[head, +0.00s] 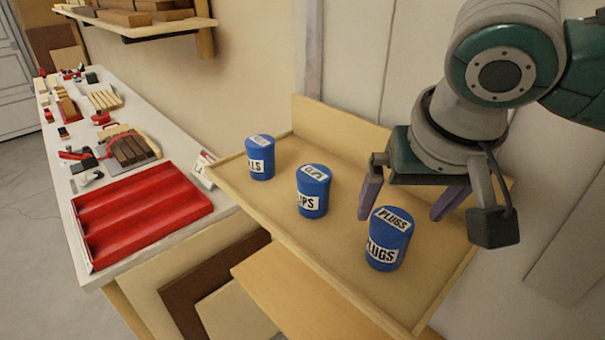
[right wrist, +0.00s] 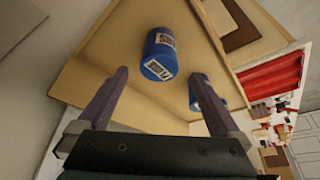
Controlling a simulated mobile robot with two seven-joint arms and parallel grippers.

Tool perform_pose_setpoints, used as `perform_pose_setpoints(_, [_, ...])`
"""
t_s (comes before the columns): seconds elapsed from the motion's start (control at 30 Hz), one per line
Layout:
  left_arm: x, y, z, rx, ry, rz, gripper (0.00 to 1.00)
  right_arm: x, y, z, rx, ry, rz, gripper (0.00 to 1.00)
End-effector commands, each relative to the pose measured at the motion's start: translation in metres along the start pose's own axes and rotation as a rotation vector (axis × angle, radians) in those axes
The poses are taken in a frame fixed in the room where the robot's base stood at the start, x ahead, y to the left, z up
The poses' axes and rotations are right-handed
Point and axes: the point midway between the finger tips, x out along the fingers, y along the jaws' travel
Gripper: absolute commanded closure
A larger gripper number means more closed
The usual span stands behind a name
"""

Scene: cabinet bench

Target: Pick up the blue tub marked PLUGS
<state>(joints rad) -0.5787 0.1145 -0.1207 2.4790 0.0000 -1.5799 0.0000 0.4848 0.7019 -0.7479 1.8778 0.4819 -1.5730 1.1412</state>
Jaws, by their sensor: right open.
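The blue tub marked PLUGS (head: 388,240) stands upright on a wooden tray-like shelf (head: 275,215), at its near right end. My right gripper (head: 404,212) is open, its two purple-grey fingers pointing down just behind and above this tub in the head view. In the right wrist view, a blue tub (right wrist: 160,50) with a white label appears ahead, between the open fingers (right wrist: 160,74), and nothing is held; its lettering is hard to read there. My left gripper is in neither view.
Two similar blue tubs, one reading IPS (head: 312,190) and one reading LS (head: 260,158), stand left of it; their labels are partly turned away. The shelf has low rims and a backboard (head: 340,125). A white bench with a red tray (head: 140,215) lies left.

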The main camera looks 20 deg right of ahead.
Motion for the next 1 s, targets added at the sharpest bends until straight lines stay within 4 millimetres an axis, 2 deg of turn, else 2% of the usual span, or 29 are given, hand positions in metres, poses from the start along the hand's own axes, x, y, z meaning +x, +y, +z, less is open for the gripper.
perform_pose_setpoints(0.1, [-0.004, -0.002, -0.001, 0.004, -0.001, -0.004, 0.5, 0.014, 0.0, -0.001, 0.0, -0.001, 0.001, 0.0])
perform_pose_setpoints(0.37, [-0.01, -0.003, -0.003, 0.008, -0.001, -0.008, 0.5, 0.032, 0.0, -0.001, -0.002, -0.001, 0.001, 0.0])
perform_pose_setpoints(0.63, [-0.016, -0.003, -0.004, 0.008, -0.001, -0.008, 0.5, 0.066, 0.0, 0.0, -0.002, 0.001, -0.002, 0.0])
perform_pose_setpoints(0.77, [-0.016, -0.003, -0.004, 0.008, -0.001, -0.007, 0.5, 0.073, 0.001, 0.0, -0.004, 0.001, -0.002, 0.0])
perform_pose_setpoints(1.0, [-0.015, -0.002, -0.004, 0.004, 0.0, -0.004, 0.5, 0.074, 0.001, 0.0, -0.004, 0.002, -0.002, 0.01])
